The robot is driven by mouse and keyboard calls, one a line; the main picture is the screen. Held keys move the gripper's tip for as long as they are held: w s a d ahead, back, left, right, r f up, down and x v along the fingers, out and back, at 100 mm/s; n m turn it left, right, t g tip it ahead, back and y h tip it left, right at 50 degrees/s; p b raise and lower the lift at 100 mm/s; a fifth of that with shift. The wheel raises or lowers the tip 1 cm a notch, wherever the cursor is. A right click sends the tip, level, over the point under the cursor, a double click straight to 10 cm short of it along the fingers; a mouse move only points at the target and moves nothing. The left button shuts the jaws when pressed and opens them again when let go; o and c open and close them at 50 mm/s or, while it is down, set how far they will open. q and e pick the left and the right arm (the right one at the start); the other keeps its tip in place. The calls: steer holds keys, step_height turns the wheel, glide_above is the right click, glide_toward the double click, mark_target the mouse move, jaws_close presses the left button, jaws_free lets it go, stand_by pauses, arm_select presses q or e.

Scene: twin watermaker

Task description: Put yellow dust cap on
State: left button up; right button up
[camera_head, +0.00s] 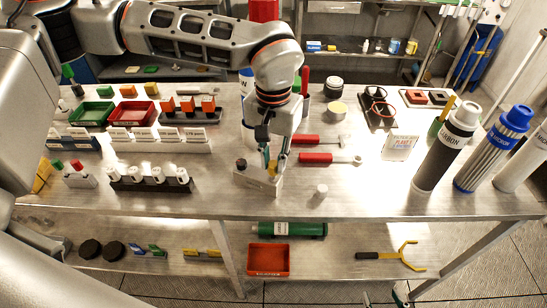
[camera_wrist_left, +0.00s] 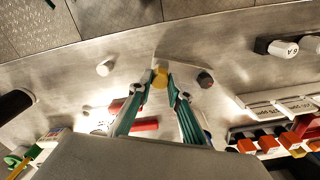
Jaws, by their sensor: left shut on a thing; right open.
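My left gripper (camera_head: 272,168) is shut on the yellow dust cap (camera_wrist_left: 160,77), which shows between its teal fingertips in the left wrist view. In the head view the gripper points down at the right part of a pale block (camera_head: 258,184) on the table. A dark knob (camera_head: 241,164) stands on the block's left part; it also shows in the left wrist view (camera_wrist_left: 205,79). I cannot tell whether the cap touches or sits on the block. My right gripper (camera_head: 401,293) shows only in small part at the bottom edge, open and apart from the table things.
A small white cylinder (camera_head: 321,190) stands right of the block. Red-handled tools (camera_head: 318,158) lie behind it. A rack of white pieces (camera_head: 150,179) stands left. Large bottles (camera_head: 447,147) stand right. The table front between cylinder and bottles is clear.

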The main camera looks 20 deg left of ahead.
mark_target(273, 164)
arm_select(q)
steer(key=shift+f+b, duration=0.5)
steer(key=shift+f, duration=0.5)
steer(key=o, duration=0.8)
steer(key=shift+r, duration=0.1)
step_height(273, 164, up, 12)
steer(key=shift+f, duration=0.1)
steer(key=shift+s, duration=0.1)
